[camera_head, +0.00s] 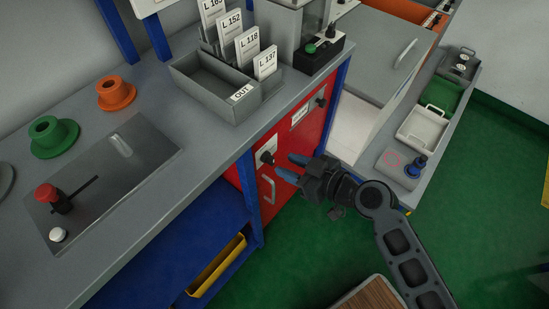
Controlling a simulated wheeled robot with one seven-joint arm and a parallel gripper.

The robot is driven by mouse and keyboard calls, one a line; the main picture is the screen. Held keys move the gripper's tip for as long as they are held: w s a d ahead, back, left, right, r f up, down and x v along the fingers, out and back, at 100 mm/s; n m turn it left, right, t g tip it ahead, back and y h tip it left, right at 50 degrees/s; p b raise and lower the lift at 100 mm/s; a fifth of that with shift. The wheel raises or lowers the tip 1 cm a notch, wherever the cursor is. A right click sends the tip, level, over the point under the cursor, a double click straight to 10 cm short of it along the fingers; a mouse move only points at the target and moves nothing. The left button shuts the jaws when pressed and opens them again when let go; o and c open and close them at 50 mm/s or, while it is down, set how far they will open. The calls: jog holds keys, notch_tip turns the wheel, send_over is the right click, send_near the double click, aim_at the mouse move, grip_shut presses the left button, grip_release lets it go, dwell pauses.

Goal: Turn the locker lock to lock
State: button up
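The red locker (281,182) is set under the grey bench, and its front faces right. A black knob (267,156), which looks like the lock, sits on the near part of the red front, above a pale bar handle (268,189). Which way the knob is turned is too small to tell. My gripper (291,167) is just right of the knob, with its blue fingertips pointing at the red front. The two fingers are apart with a gap between them and nothing in it. The fingertips appear clear of the knob, though the exact distance cannot be told.
A second black knob (320,102) and a white label (301,115) are farther along the red front. A grey card tray (216,93) stands on the bench above. A pale cabinet (379,62) stands behind my gripper. Green floor (310,235) is open below.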

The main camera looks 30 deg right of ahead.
aim_at(274, 159)
jog(key=shift+p+x, duration=0.35)
jog(key=shift+x, duration=2.35)
jog(key=shift+c, duration=0.3)
grip_shut()
